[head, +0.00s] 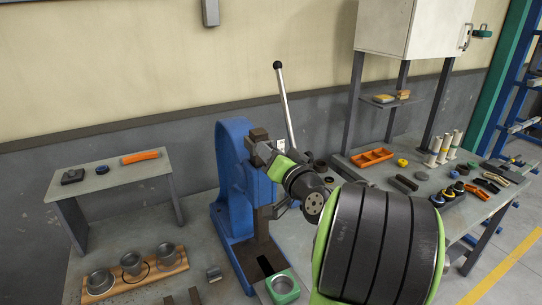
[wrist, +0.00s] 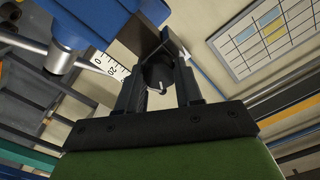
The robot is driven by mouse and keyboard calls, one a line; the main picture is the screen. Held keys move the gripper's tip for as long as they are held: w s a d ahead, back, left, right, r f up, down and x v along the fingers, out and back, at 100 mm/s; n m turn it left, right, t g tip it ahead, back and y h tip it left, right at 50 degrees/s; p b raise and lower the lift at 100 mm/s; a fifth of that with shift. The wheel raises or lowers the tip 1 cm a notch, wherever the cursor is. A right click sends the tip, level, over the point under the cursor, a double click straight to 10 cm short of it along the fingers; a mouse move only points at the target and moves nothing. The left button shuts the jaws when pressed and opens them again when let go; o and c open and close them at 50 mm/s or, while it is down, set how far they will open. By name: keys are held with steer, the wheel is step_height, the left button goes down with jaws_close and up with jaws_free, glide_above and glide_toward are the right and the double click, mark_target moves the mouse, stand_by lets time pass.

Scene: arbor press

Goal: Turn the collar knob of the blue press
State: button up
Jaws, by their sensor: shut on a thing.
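The blue press (head: 232,165) stands on the bench in the head view, with its dark ram (head: 262,215) at its front and a long lever (head: 286,105) with a black ball rising behind. My gripper (head: 268,152) is at the upper front of the press, coming from the right. In the wrist view my gripper (wrist: 160,68) is shut on a dark round knob (wrist: 157,75) between its fingertips, beside the press's blue body (wrist: 85,22). The knob is hidden behind my gripper in the head view. A white scale (wrist: 105,66) shows beside the left finger.
A green block (head: 283,288) is in front of the press base. A wooden holder with metal cups (head: 135,275) and a small raised shelf (head: 105,180) are at left. At right, a table holds an orange tray (head: 372,157) and several small parts. My arm fills the right foreground.

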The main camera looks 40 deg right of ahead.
steer(key=m+p, duration=0.1)
steer(key=m, duration=1)
steer(key=shift+d+f, duration=0.1)
stand_by(0.5)
steer(key=o, duration=1)
steer(key=shift+o, duration=0.2)
steer(key=b+v, duration=0.5)
steer(key=v, duration=1.1)
steer(key=shift+w, duration=0.1)
